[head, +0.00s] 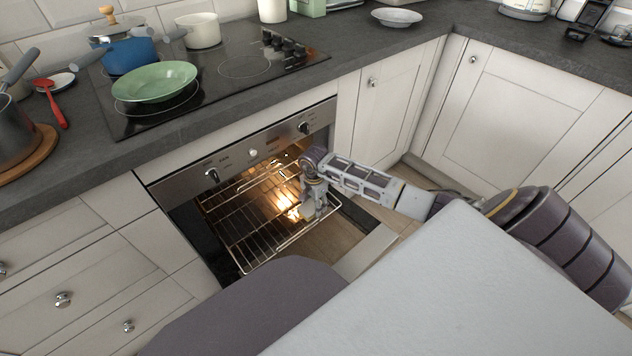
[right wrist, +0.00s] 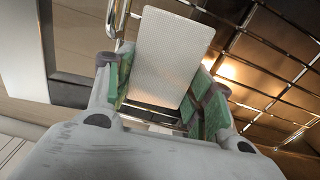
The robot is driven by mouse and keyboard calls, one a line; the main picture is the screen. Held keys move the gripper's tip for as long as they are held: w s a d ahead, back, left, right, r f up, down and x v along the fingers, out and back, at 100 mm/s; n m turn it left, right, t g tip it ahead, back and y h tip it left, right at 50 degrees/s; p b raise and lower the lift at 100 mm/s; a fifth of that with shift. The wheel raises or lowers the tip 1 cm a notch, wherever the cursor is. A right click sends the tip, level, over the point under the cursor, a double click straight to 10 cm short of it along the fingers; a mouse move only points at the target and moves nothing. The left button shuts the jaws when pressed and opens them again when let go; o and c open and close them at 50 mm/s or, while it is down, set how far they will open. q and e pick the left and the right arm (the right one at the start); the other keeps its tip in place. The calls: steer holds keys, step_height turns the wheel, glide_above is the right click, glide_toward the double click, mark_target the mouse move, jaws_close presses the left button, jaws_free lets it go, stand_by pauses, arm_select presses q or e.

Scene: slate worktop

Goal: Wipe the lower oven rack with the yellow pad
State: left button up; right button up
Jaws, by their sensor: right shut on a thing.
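The oven is open, with a wire rack (head: 250,236) drawn partly out; its bars also show in the right wrist view (right wrist: 290,88). My right gripper (head: 313,203) is over the rack's right part, pointing down. In the right wrist view its green-lined fingers are shut on a flat pad (right wrist: 172,50), which looks pale, almost white, there. In the head view the pad (head: 307,212) is a small pale yellow patch at the fingertips, at or just above the bars; I cannot tell whether it touches them. My left gripper is out of view.
The oven door (head: 366,252) is folded down in front. A hob (head: 235,72) above carries a green plate (head: 155,80), a blue pot (head: 130,54) and a cream pot (head: 199,30). A lamp glows inside the oven. White cupboards stand to the right.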

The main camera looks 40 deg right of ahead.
stand_by(0.3)
steer(key=shift+w+a+f+b, duration=0.1)
steer(key=shift+w+f+b, duration=0.05)
steer(key=shift+w+b, duration=1.4)
steer(key=shift+w, duration=0.15)
steer(key=shift+p, duration=0.3)
steer(key=shift+r+p, duration=2)
steer(key=shift+r, duration=1.05)
step_height(320, 180, up, 3)
steer(key=shift+p, duration=0.95)
